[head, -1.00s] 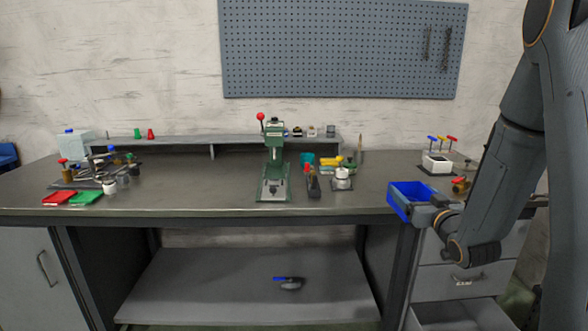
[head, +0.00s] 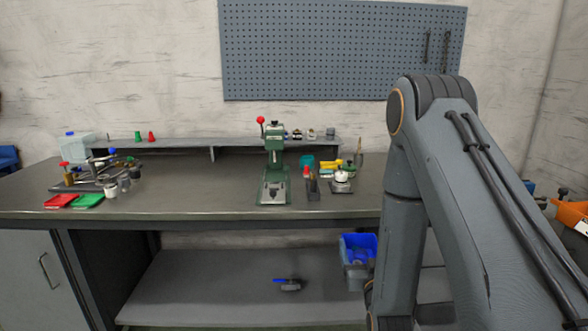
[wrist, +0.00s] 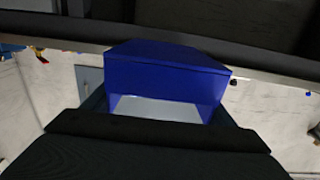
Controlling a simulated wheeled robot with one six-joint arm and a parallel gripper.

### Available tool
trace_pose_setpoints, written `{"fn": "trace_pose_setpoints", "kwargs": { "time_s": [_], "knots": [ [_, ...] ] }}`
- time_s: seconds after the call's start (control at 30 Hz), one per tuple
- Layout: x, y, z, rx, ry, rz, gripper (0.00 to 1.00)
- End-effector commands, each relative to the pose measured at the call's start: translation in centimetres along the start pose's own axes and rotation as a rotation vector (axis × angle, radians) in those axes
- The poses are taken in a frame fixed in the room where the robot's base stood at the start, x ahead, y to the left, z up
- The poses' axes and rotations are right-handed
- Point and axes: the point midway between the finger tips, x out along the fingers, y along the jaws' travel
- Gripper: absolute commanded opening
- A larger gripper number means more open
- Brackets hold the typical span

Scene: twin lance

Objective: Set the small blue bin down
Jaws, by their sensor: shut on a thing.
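The small blue bin (head: 358,243) is in the head view, below the bench top and in front of the right part of the lower shelf (head: 240,277). My arm partly covers its right side. In the wrist view the bin (wrist: 165,72) fills the middle, held between the dark jaws of my gripper (wrist: 160,128). My gripper is shut on the bin. In the head view my gripper is mostly hidden behind my own arm. I cannot tell whether the bin touches the shelf.
A small dark tool with a blue part (head: 288,284) lies on the lower shelf, left of the bin. The bench top edge (head: 200,216) runs above. A green press (head: 274,165) and small items stand on the bench. The shelf's left part is clear.

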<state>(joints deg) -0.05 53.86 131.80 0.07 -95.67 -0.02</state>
Motion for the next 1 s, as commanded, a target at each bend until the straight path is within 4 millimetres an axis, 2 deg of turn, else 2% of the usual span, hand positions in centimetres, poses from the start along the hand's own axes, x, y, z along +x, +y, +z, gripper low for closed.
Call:
{"fn": "trace_pose_setpoints", "kwargs": {
  "time_s": [0.03,0.2,0.4,0.6,1.0],
  "knots": [
    [-0.7,0.0,1.9,0.0,-0.008,0.0,0.54],
    [-3.0,0.0,6.2,0.0,-0.006,0.0,0.54],
    [-5.3,0.0,9.5,0.0,-0.002,0.0,0.54],
    [-6.2,0.0,10.7,0.001,0.0,0.0,0.54],
    [-6.2,0.0,10.7,0.001,0.001,0.0,0.54]
  ]
}}
